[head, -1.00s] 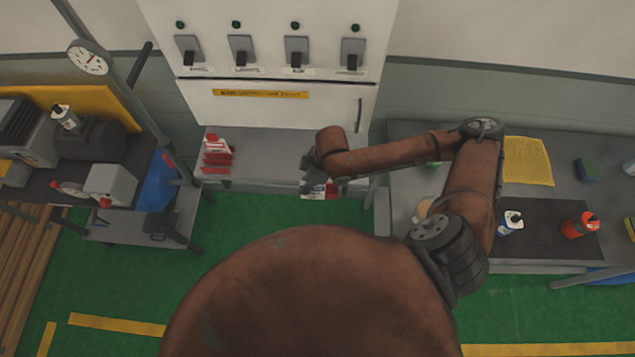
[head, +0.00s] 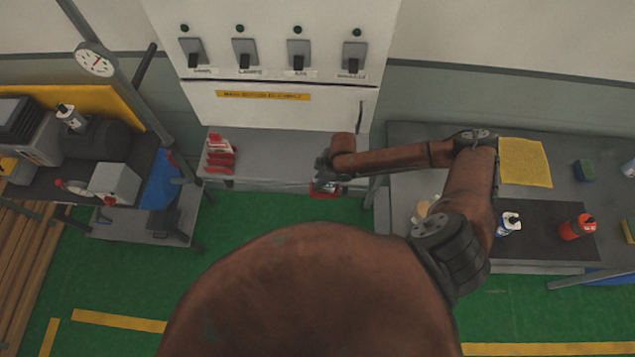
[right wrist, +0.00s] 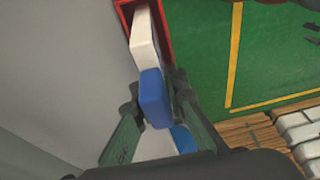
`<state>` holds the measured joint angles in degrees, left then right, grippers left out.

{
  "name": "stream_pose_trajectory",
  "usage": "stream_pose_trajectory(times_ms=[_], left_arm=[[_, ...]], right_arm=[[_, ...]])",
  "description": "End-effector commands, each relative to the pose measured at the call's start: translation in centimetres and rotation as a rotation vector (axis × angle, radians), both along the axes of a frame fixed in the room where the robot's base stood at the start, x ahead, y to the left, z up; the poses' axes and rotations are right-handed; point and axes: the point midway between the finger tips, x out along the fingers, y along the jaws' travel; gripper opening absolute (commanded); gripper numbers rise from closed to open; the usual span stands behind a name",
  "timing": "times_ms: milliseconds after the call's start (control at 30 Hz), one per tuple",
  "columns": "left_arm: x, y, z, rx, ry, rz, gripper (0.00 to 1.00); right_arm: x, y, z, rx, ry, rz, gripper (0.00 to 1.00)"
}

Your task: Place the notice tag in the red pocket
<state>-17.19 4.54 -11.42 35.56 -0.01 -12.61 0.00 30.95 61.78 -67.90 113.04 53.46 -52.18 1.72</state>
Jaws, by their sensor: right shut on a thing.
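My right gripper (head: 322,184) is at the front edge of the grey bench below the white cabinet. In the right wrist view my right gripper (right wrist: 155,103) is shut on the notice tag, which shows as a blue block (right wrist: 153,98) between the fingers. A white slab (right wrist: 143,40) extends beyond the block and looks like part of the same piece. The red pocket (right wrist: 124,12) is a red-rimmed opening just past the fingers. The slab's far end overlaps it; I cannot tell how deep it sits. My left gripper is not in view.
Red items (head: 220,155) stand on the left of the grey bench (head: 270,160). The white cabinet (head: 270,105) with several switches rises behind. A right table (head: 400,160) holds a yellow cloth (head: 525,162) and bottles. Green floor lies in front.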

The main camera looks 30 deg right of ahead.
Motion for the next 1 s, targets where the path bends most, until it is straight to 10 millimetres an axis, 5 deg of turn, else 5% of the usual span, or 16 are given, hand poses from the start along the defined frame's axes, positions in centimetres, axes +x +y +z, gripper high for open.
stream_pose_trajectory(times_ms=[167, 200, 433, 767, 1000], left_arm=[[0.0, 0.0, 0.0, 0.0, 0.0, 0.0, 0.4], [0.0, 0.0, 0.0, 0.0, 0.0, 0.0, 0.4], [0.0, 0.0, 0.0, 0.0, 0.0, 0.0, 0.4], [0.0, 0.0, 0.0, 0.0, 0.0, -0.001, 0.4], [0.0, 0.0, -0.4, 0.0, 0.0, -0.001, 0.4]], right_arm=[[0.0, 0.0, -0.2, 0.0, 0.0, -0.001, 0.0], [0.0, 0.0, -0.2, 0.0, 0.0, 0.0, 0.14], [0.0, 0.0, -0.1, 0.0, 0.0, -0.001, 0.3], [0.0, -0.1, 0.2, 0.0, -0.001, -0.001, 0.3], [-0.5, -1.1, 3.7, -0.002, -0.004, 0.0, 0.3]])
